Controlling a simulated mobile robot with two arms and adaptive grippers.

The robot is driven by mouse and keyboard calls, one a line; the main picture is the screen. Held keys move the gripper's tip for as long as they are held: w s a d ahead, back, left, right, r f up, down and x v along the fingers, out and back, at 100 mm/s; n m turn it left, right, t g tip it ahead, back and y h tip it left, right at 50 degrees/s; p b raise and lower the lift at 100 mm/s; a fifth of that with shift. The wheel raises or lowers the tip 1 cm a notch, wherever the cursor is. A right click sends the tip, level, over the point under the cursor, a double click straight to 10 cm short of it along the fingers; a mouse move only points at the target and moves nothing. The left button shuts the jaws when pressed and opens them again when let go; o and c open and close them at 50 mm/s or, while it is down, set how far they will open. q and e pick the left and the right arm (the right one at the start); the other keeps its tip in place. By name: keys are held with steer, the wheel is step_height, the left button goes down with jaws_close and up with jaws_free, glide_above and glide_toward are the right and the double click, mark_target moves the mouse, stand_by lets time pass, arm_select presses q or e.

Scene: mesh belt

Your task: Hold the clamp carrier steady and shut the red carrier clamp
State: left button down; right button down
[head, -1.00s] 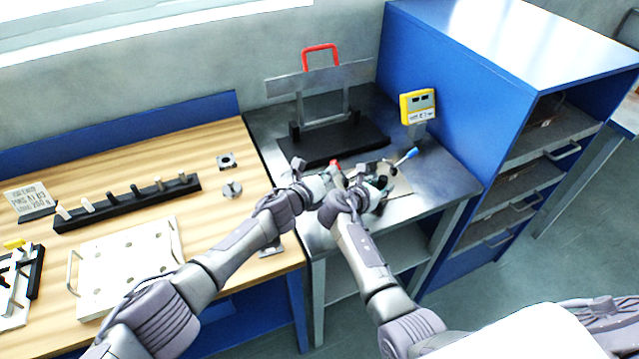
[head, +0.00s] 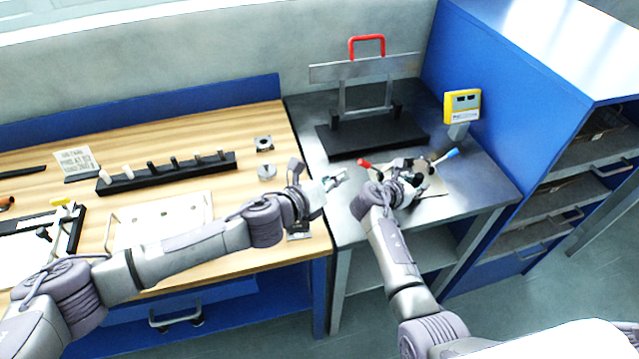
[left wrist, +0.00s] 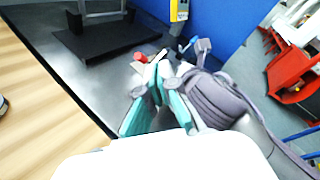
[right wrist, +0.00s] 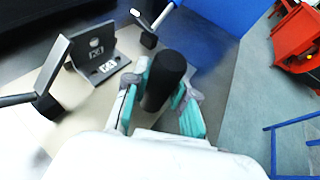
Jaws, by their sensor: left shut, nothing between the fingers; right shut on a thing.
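The clamp carrier (head: 432,187) sits on the grey metal bench top. The red carrier clamp's handle (head: 364,163) points out to the upper left, low over the bench; it also shows in the left wrist view (left wrist: 140,57). I cannot tell whether the clamp is shut. My right gripper (head: 415,180) is shut on a black upright grip (right wrist: 166,76) at the carrier, seen between its fingers in the right wrist view. My left gripper (head: 340,175) is shut and empty, left of the red handle and apart from it, above the bench's left part.
A blue-tipped lever (head: 447,156) stands at the carrier's right. Behind are a black base with an upright frame (head: 372,134) and a yellow display unit (head: 461,105). A blue cabinet (head: 500,110) bounds the right. The wooden bench (head: 240,120) holds a pin rack (head: 170,172) and a white plate (head: 160,222).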

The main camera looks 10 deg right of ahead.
mark_target(366, 165)
arm_select(q)
steer(key=r+v, duration=0.1)
steer(key=v, duration=0.5)
steer(key=shift+n+t+h, duration=0.3)
steer(key=shift+n+h, duration=0.1)
steer(key=shift+h, duration=0.3)
steer(key=a+f, duration=0.1)
steer(key=f, duration=0.2)
steer(key=a+f, duration=0.1)
steer(key=f, duration=0.1)
steer(key=a+f, duration=0.2)
steer(key=f, duration=0.1)
steer(key=shift+f, duration=0.35)
steer(key=x, duration=1.9)
steer(key=shift+w+d+f, duration=0.1)
steer(key=shift+w+d, duration=0.05)
steer(key=shift+d, duration=0.15)
steer(key=shift+d, duration=0.1)
steer(key=shift+d+r+m+g+y, duration=0.3)
steer(key=shift+r+m+g+y, duration=0.15)
steer(key=shift+r, duration=0.2)
steer(key=shift+d+r+y, duration=0.25)
steer(key=shift+d+r, duration=0.55)
steer(key=shift+r, duration=0.05)
steer(key=shift+a, duration=0.1)
